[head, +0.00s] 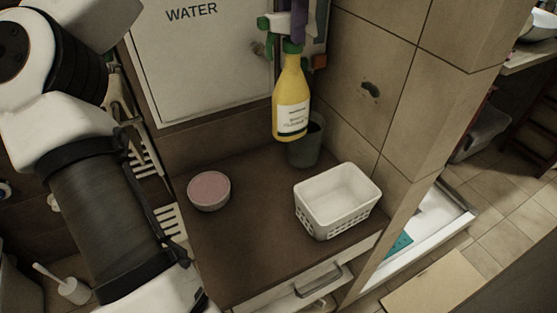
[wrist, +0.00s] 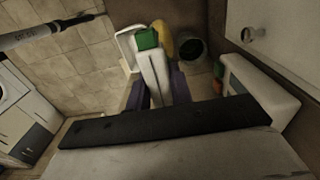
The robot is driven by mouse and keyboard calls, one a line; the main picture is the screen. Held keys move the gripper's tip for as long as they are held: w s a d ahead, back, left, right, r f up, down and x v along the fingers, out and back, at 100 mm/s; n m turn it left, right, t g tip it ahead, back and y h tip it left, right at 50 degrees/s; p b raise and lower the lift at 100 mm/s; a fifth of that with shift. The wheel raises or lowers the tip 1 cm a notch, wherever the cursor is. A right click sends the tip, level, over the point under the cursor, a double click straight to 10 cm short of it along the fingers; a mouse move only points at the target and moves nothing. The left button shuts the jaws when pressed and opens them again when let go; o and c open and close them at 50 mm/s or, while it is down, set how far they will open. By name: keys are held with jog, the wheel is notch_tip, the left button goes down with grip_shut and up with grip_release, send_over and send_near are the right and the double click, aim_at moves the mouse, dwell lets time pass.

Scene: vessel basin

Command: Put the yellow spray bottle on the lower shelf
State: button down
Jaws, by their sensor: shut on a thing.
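The yellow spray bottle (head: 291,100) has a green collar and a white label. It hangs nearly upright above the brown top (head: 245,240) of a low cabinet. My gripper (head: 297,22) is shut on its spray head, with purple fingers showing at the top edge. In the wrist view the white and green head sits between the purple fingers of my gripper (wrist: 157,92), and a strip of the yellow bottle (wrist: 162,40) shows beyond. I cannot tell which surface is the lower shelf; the brown top is the one in view under the bottle.
On the brown top stand a pink-topped round bowl (head: 208,190), a white basket (head: 337,203) and a dark green cup (head: 308,142), partly behind the bottle. A tiled wall (head: 365,60) rises at right. Front and middle of the top are clear.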

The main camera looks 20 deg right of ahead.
aim_at(292, 64)
notch_tip(292, 64, down, 20)
jog(key=shift+r, duration=0.1)
dwell(0.5)
jog(key=shift+f, duration=0.2)
jog(key=c, duration=1.3)
grip_release()
jog(key=shift+o, duration=0.2)
jog(key=shift+r, duration=0.15)
notch_tip(292, 64, up, 12)
jog(key=shift+r+b, duration=0.1)
jog(key=shift+b, duration=0.3)
